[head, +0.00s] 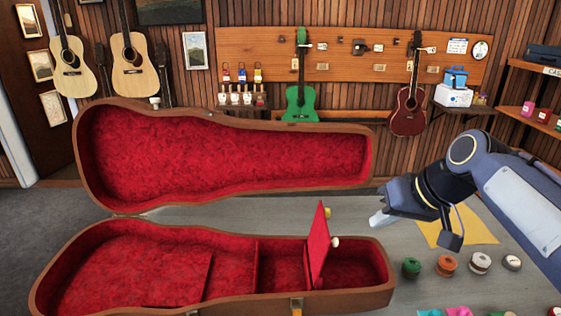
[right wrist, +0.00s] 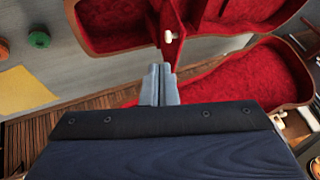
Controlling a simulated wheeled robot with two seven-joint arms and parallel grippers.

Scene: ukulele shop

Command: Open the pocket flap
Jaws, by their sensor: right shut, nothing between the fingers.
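The pocket flap (head: 318,245) is a red panel with a pale knob (head: 335,242) on its right face. It stands raised, nearly upright, above the narrow end of the open ukulele case (head: 345,300). In the right wrist view the flap (right wrist: 167,14) and its knob (right wrist: 168,36) show just beyond my fingertips. My right gripper (head: 379,219) is shut and empty, to the right of the flap and apart from it in the head view. Its closed fingers also show in the right wrist view (right wrist: 159,84). My left gripper is not in view.
The case lid (head: 225,160) stands open behind. On the grey table, a yellow sheet (head: 462,228) lies under my right arm, and several small round items, including a green one (head: 411,267), sit right of the case. Instruments hang on the back wall.

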